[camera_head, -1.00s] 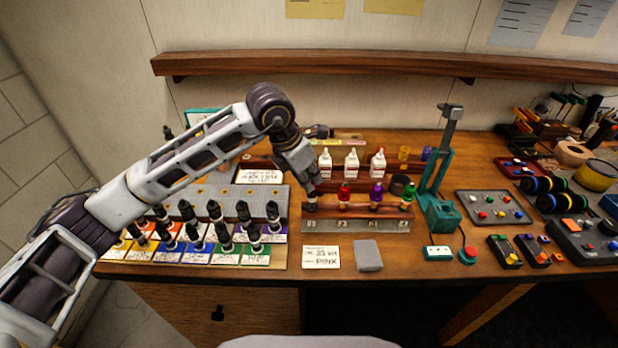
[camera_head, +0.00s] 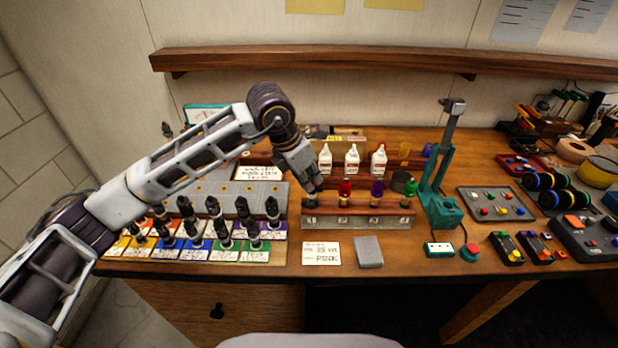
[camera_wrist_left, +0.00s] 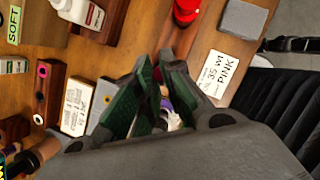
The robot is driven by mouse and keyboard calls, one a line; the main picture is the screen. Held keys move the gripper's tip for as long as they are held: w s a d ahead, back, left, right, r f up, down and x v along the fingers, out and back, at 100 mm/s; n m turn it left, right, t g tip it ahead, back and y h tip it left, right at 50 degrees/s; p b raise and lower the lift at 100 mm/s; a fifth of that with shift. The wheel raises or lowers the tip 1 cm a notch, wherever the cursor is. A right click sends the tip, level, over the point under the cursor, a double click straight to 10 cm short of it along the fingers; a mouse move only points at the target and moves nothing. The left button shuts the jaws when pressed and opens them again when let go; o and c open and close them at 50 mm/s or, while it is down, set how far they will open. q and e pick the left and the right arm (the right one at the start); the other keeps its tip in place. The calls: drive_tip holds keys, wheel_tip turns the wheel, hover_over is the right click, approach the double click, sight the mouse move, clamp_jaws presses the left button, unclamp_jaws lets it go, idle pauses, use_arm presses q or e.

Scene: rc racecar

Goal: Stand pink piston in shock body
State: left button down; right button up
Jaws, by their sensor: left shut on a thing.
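My left gripper (camera_head: 314,186) is shut over the left end of the piston rack (camera_head: 356,223). Its fingers hide nearly all of the small piece they hold, which I take to be the pink piston; its colour does not show clearly. In the left wrist view the green-padded fingers (camera_wrist_left: 155,60) are close together. Several black shock bodies (camera_head: 213,208) stand in rows at the left. My right gripper is not in view.
A card reading 35 wt PINK (camera_head: 321,253) and a grey block (camera_head: 368,252) lie before the rack. White bottles (camera_head: 352,160) stand behind it. A teal press (camera_head: 440,205) rises to its right.

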use_arm(q)
drive_tip(key=shift+f, duration=0.25)
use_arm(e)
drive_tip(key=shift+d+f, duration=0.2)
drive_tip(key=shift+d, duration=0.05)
use_arm(q)
drive_tip(key=c, duration=1.5)
unclamp_jaws()
drive_tip(key=shift+o, duration=0.2)
drive_tip(key=shift+r, duration=0.1)
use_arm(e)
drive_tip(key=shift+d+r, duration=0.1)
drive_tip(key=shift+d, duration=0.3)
use_arm(q)
drive_tip(key=shift+r, duration=0.1)
